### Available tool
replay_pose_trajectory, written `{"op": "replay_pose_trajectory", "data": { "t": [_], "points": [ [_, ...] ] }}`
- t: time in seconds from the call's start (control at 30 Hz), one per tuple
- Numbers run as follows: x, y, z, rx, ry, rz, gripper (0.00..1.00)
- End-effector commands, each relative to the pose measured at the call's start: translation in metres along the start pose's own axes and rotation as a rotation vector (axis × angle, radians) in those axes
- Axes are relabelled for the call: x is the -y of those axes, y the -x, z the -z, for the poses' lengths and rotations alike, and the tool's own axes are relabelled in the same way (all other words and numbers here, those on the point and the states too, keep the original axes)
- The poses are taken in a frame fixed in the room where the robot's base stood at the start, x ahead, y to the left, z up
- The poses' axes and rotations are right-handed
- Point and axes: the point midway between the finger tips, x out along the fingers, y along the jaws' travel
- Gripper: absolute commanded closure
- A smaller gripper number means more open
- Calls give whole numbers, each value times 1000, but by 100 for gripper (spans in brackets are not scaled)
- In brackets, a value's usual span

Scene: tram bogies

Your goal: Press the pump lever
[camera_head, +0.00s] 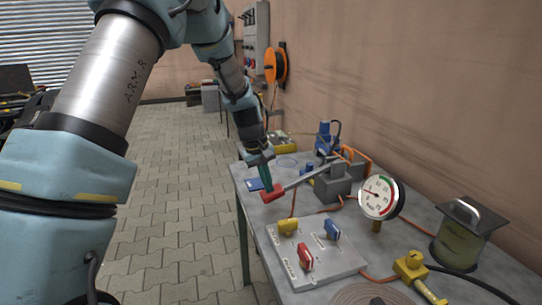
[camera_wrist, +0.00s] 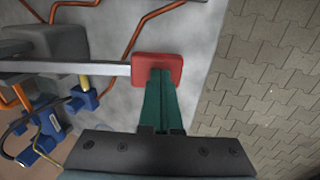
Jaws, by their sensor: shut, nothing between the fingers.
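The pump lever (camera_head: 299,180) is a grey bar with a red end pad (camera_head: 272,194). It runs from a grey pump block (camera_head: 337,184) out toward the table's left edge. My gripper (camera_head: 268,187) points down with its green fingers shut and empty. The fingertips are at the red pad, on or just above it; I cannot tell if they touch. In the wrist view the fingertips (camera_wrist: 160,73) overlap the red pad (camera_wrist: 157,62), and the lever bar (camera_wrist: 65,68) runs left to the pump block (camera_wrist: 57,41).
A pressure gauge (camera_head: 378,197) stands right of the pump. A grey panel (camera_head: 314,253) with yellow, red and blue handles lies in front. A yellow valve (camera_head: 410,265) and a lidded canister (camera_head: 462,232) sit on the right. Orange pipes run over the table. Paved floor (camera_head: 180,200) lies left.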

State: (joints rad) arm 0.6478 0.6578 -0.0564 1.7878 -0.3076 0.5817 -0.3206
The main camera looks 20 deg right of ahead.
Motion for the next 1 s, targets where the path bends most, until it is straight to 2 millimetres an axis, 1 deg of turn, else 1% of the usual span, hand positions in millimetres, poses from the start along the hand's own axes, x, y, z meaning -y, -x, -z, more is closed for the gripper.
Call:
{"op": "replay_pose_trajectory", "data": {
  "t": [0.03, 0.1, 0.47, 0.57, 0.67, 0.77, 0.87, 0.93, 1.0],
  "points": [
    [3, -9, -3, 9, 1, 7, 100],
    [4, -11, -4, 10, 1, 8, 100],
    [5, -13, -5, 13, 1, 11, 100],
    [4, -9, -4, 13, 0, 11, 100],
    [2, 2, -3, 11, 0, 9, 100],
    [-1, 22, 0, 6, -1, 6, 100],
    [-6, 45, 5, -1, -3, 1, 100],
    [-2, 54, 6, -6, -3, -2, 100],
    [-1, 71, 6, -7, -2, -3, 100]
  ]
}}
